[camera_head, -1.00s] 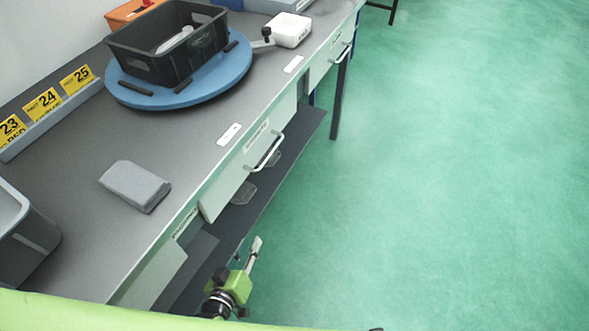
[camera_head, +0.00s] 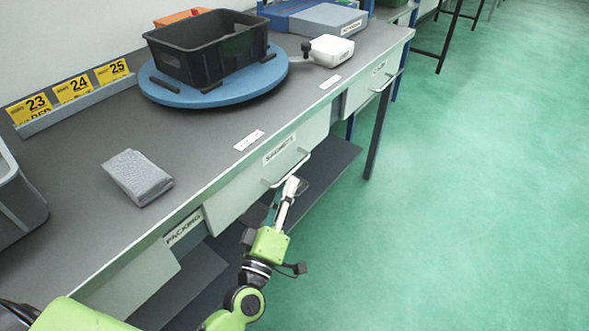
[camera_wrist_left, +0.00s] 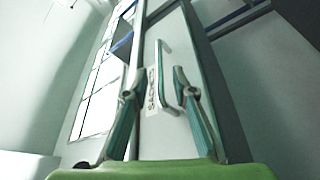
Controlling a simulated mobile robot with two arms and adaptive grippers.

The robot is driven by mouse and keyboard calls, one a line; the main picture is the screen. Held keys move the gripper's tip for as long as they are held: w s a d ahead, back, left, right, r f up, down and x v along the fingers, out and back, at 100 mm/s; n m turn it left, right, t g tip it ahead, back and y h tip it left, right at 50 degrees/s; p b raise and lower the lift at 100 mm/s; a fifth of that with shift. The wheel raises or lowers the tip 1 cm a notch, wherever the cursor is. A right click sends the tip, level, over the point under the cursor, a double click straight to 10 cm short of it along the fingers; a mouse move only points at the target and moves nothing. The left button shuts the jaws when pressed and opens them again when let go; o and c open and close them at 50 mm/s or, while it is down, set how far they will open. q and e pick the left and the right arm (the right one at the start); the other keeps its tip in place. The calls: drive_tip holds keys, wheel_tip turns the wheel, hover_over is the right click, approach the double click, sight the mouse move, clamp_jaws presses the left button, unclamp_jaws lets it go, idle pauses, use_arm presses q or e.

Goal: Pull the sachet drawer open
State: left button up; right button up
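The sachet drawer (camera_head: 240,188) has a pale front under the table edge and looks shut. Its label reads SACHETS (camera_head: 279,149), and its bar handle (camera_head: 287,168) stands out from the front. My left gripper (camera_head: 292,187) is just below and in front of the handle in the head view. In the left wrist view my left gripper (camera_wrist_left: 158,92) is open, with a finger on each side. The handle (camera_wrist_left: 166,65) and the label (camera_wrist_left: 152,90) lie ahead between the fingers, and nothing is gripped. My right gripper is not in view.
A PACKING drawer (camera_head: 140,285) is nearer me. Another handled drawer (camera_head: 365,92) is farther along. The green floor is clear.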

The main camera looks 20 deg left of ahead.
sight(294, 169)
use_arm(q)
drive_tip(key=x, duration=0.6)
clamp_jaws()
